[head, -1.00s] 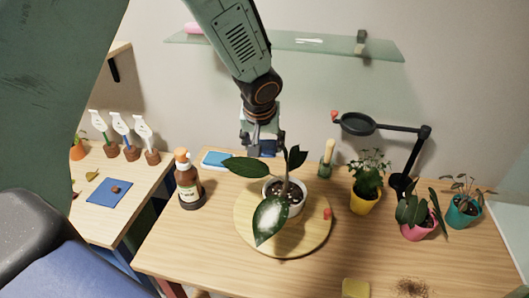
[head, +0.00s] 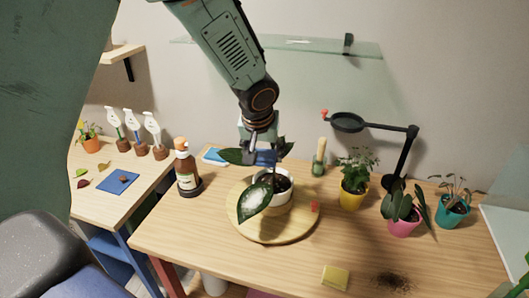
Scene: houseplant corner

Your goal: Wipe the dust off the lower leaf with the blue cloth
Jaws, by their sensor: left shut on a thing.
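The potted plant (head: 277,186) stands in a white pot on a round wooden board (head: 275,232). Its lower leaf (head: 254,201) hangs over the pot's front left side and carries a pale patch of dust. My left gripper (head: 262,141) is above and behind the pot, shut on the blue cloth (head: 265,157). The cloth hangs between the upper leaves, behind the lower leaf and apart from it. Part of the cloth is hidden by the plant. My right gripper is not in view.
A brown bottle (head: 187,170) stands left of the board, near a blue-and-white tray (head: 214,156). A brush (head: 320,158), a magnifier lamp (head: 410,150) and several potted plants stand right. A yellow sponge (head: 336,277) and spilled soil (head: 393,281) lie at the front.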

